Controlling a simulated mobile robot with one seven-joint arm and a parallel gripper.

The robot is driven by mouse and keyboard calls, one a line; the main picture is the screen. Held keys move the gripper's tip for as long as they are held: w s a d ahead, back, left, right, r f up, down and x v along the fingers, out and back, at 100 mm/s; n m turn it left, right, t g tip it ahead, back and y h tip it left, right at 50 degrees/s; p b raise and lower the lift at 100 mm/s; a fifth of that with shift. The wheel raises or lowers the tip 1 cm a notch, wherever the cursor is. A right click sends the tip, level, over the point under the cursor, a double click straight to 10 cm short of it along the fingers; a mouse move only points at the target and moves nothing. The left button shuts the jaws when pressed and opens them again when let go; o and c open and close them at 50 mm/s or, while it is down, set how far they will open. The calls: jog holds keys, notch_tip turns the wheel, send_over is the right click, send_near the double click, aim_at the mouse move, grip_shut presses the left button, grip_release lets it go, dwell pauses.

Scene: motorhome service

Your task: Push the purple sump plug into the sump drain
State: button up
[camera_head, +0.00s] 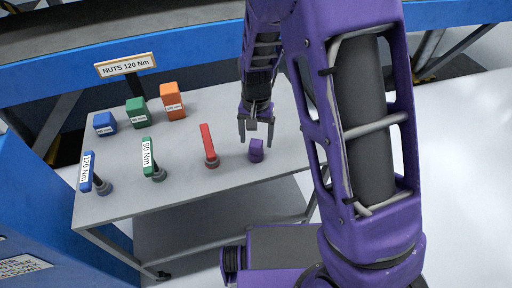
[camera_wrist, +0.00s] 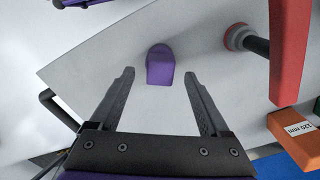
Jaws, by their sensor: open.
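The purple sump plug (camera_head: 256,151) stands on the grey table near its front right edge. In the wrist view the plug (camera_wrist: 160,66) lies just beyond the fingertips, roughly midway between them and not touching either. My gripper (camera_head: 257,140) is open and empty, pointing down close to the plug; it also shows in the wrist view (camera_wrist: 158,72). The sump drain is not seen in either view.
On the table (camera_head: 200,190) stand a red-handled tool (camera_head: 208,143) left of the plug, green (camera_head: 148,158) and blue (camera_head: 88,172) torque wrenches, and orange (camera_head: 172,101), green (camera_head: 136,112) and blue (camera_head: 104,123) blocks. A "NUTS 120 Nm" sign (camera_head: 126,65) stands behind.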

jog(key=shift+f, duration=1.45)
grip_shut()
